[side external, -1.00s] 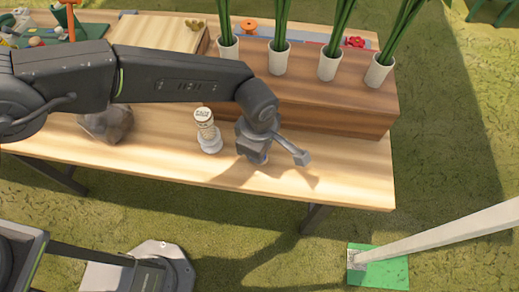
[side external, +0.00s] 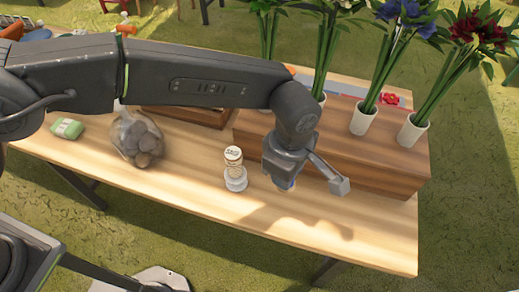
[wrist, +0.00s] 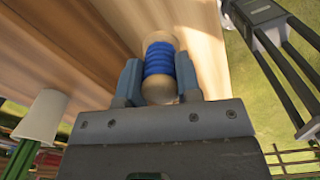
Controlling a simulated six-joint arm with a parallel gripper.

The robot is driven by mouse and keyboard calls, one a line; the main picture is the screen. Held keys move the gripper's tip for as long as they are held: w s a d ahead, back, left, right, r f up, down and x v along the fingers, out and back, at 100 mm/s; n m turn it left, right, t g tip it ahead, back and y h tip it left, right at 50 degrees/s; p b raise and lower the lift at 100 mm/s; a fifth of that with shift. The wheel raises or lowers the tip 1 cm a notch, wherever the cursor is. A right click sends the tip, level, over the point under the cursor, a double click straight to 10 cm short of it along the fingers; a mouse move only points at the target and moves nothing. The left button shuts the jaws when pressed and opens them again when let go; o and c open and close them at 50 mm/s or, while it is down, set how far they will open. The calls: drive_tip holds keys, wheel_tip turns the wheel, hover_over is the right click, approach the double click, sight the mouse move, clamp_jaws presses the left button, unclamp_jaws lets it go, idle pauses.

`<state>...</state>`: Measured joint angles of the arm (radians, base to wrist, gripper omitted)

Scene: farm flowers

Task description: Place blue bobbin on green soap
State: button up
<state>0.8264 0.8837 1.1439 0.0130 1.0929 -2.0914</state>
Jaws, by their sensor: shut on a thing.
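The blue bobbin (wrist: 159,60), with pale rounded ends and blue thread, is between the two fingers of my gripper (wrist: 158,78) in the wrist view. My gripper is shut on it. The green soap (side external: 67,128), a small green and white block, lies on the table at the far left, well away from my gripper.
A bottle (side external: 235,170) stands just left of my gripper. A bag of dark round things (side external: 138,138) lies between it and the soap. A wooden step (side external: 390,165) with white flower pots (side external: 363,118) is behind. The table front (side external: 200,205) is clear.

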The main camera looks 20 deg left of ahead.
wheel_tip(320, 180, up, 10)
drive_tip(key=w+a+n, duration=0.2)
drive_tip(key=w+a, duration=0.4)
drive_tip(key=a, duration=0.3)
drive_tip(key=w+a+n, duration=0.2)
drive_tip(key=w+a, duration=0.3)
drive_tip(key=a, duration=0.4)
drive_tip(key=w+a+r+n, duration=0.1)
drive_tip(key=a+n, duration=0.2)
drive_tip(key=a, duration=0.8)
drive_tip(key=w+a+n, duration=0.2)
drive_tip(key=a, duration=0.8)
drive_tip(key=s+a+n, duration=0.3)
drive_tip(key=s+a, duration=0.1)
drive_tip(key=a, duration=0.6)
drive_tip(key=s+a+n, duration=0.2)
drive_tip(key=s+a, duration=0.1)
drive_tip(key=a, duration=0.7)
drive_tip(key=s+a+f+n, duration=0.1)
drive_tip(key=s+a+n, duration=0.5)
drive_tip(key=s+a, duration=0.85)
hover_over(63, 125)
wheel_tip(63, 125, down, 12)
drive_tip(key=shift+d, duration=0.1)
drive_tip(key=shift+f, duration=2.05)
